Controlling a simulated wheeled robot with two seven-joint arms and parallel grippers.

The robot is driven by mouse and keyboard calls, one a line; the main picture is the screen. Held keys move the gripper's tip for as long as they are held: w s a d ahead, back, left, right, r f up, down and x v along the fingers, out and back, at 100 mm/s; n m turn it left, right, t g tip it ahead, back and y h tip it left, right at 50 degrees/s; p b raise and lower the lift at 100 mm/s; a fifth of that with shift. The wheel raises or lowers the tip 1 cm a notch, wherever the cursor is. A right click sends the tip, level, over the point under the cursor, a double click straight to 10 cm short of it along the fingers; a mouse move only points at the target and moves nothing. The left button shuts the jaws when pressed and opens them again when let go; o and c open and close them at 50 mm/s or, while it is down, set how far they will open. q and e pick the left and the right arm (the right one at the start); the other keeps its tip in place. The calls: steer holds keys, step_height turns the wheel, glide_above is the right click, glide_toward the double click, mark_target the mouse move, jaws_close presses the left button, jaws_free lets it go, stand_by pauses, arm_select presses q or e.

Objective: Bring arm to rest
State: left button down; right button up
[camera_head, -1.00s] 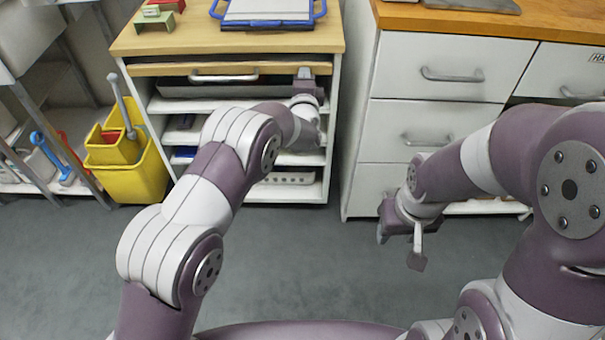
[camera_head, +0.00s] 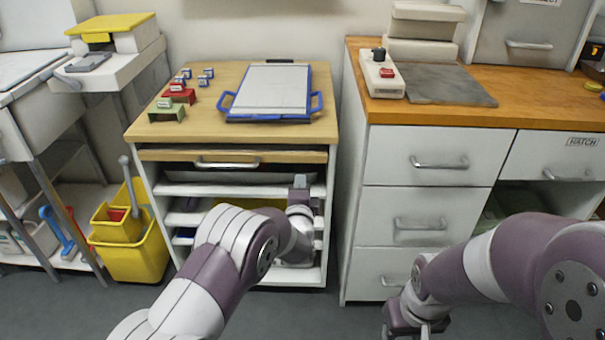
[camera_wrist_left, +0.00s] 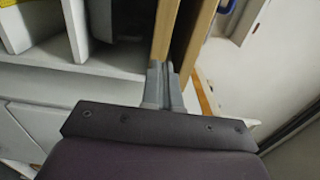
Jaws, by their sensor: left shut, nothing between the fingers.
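My left gripper (camera_head: 300,186) is in front of the open shelves of the wooden-topped cabinet (camera_head: 232,90), near their right side, below the top drawer. In the left wrist view its fingers (camera_wrist_left: 164,72) are together with nothing between them, in front of the wooden drawer edge; I cannot tell whether they touch it. My right gripper (camera_head: 414,331) hangs low at the bottom edge of the head view, in front of the white drawer unit. Its fingers are cut off by the frame.
A blue-handled tray (camera_head: 268,110), green block (camera_head: 166,114) and red block (camera_head: 179,95) sit on the cabinet top. A yellow bucket (camera_head: 135,258) stands left of it. The white drawer unit (camera_head: 416,216) stands right. Grey floor shows at the lower left.

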arm_select(q)
steer(key=s+f+n+g+h+p, duration=0.1)
steer(key=s+f+n+g+h, duration=0.1)
steer(key=s+f+n+g, duration=0.8)
steer(key=s+a+r+n+g+y, duration=0.1)
steer(key=s+a+r+n+g, duration=0.15)
steer(key=s+a, duration=0.45)
steer(key=s+a+r+n+g+y, duration=0.1)
steer(key=s+a+n+g, duration=0.15)
steer(key=s, duration=0.85)
steer(key=s+a+r+n+g+y, duration=0.1)
steer(key=s+a+r+n+g, duration=0.15)
steer(key=s+a, duration=0.55)
step_height(320, 180, up, 30)
steer(key=s+a+p, duration=0.1)
steer(key=p, duration=2.7)
steer(key=shift+s+r+n+t, duration=0.15)
steer(key=shift+s+n+t, duration=0.2)
steer(key=shift+t, duration=0.1)
